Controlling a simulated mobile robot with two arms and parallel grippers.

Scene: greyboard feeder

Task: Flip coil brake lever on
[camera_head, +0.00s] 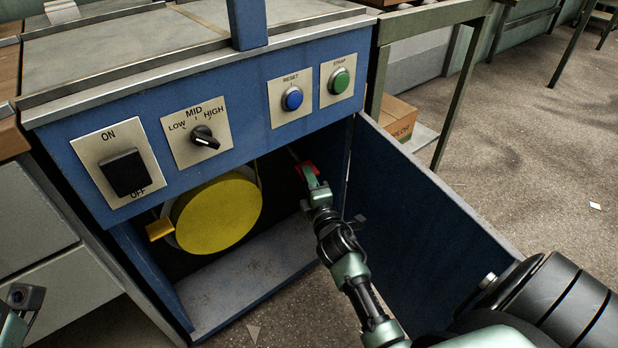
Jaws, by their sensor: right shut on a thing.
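The blue door (420,225) stands open to the right of my right arm. The panel above has a black ON/OFF switch (126,173), a LOW-MID-HIGH knob (204,138), a blue RESET button (293,98) and a green STRAP button (339,81). A cardboard box (398,118) is behind the door.

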